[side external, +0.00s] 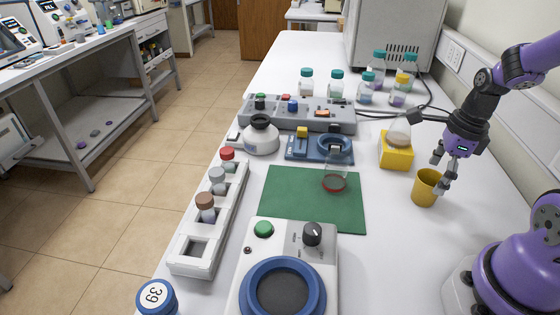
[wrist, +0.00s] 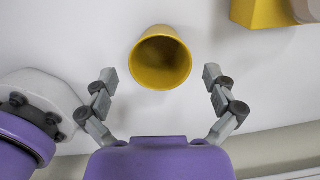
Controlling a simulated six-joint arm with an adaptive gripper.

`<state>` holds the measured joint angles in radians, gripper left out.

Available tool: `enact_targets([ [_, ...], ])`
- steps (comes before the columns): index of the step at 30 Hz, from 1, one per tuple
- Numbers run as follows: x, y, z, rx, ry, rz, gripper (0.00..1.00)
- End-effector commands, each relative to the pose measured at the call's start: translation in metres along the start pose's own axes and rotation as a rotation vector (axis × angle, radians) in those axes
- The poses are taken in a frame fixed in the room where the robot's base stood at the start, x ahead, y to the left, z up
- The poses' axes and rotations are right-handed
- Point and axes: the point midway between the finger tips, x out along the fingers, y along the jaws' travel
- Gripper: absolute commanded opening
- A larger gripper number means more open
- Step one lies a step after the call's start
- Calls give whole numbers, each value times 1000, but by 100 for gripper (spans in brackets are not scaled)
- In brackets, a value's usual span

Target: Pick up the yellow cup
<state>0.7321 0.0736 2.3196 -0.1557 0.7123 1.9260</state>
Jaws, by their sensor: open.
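The yellow cup (side external: 425,188) stands upright on the white bench at the right in the side external view. In the wrist view the yellow cup (wrist: 160,58) shows its open mouth near the top middle. My gripper (side external: 442,172) is just above and beside the cup's right rim in the side external view. In the wrist view my gripper (wrist: 160,73) is open, with one finger to each side of the cup and a gap between each fingertip and its wall. Nothing is held. Contact with the cup is not visible.
A yellow block (side external: 396,153) holding a flask stands just behind the cup. A white rack (side external: 190,258) with capped vials stands further left. Bare bench surrounds the cup's front and left.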

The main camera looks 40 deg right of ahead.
Motion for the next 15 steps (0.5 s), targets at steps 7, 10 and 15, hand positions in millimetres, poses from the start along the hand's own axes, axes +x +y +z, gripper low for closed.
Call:
enact_targets([
  [7,37,0,4,-1,2,4,99],
  [10,43,0,4,-2,1,1,99],
  [15,44,0,4,-2,1,0,99],
])
